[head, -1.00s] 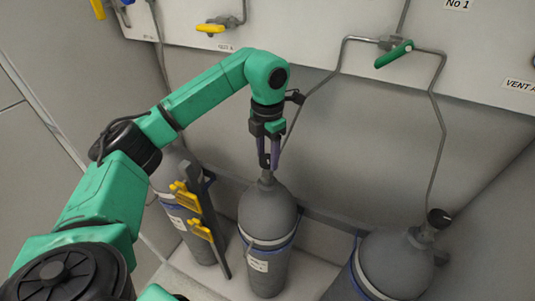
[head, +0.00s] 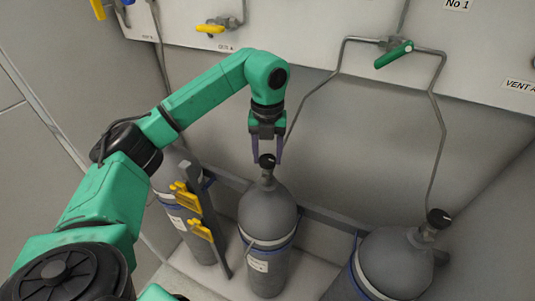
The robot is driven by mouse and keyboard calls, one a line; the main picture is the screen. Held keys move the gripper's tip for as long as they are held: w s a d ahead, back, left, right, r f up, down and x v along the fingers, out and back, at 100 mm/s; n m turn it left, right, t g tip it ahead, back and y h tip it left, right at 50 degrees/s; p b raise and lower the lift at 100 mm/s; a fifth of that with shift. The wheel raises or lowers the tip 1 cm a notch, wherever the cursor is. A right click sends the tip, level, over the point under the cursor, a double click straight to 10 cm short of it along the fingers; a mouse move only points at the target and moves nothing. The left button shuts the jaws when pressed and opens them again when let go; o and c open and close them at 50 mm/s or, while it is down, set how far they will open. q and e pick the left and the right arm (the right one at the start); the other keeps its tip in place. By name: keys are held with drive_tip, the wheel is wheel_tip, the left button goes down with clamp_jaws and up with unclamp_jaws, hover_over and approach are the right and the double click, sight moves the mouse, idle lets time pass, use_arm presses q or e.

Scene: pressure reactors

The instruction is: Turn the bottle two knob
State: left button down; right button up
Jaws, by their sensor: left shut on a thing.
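The middle grey gas bottle (head: 268,215) stands upright and has a black knob (head: 267,160) on its top valve. My left gripper (head: 267,158) comes down from above, with one finger on each side of this knob, and is shut on it. The knob's front face shows between the fingers. My right gripper is not in view.
A second bottle (head: 390,265) with a black knob (head: 438,218) stands at the right. Another bottle (head: 185,215) stands at the left behind yellow-handled clamps (head: 187,197). A wall panel above carries a green valve handle (head: 394,54), a yellow one (head: 210,29) and thin pipes.

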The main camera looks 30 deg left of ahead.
sight(267, 158)
use_arm(q)
drive_tip(key=shift+w+r+n, duration=0.1)
drive_tip(key=shift+r+n, duration=0.05)
drive_tip(key=shift+n, duration=0.45)
drive_tip(key=shift+c, duration=1.3)
unclamp_jaws()
drive_tip(key=shift+r, duration=0.25)
wheel_tip(267, 158, up, 14)
drive_tip(key=p, duration=0.3)
drive_tip(key=shift+f, duration=0.1)
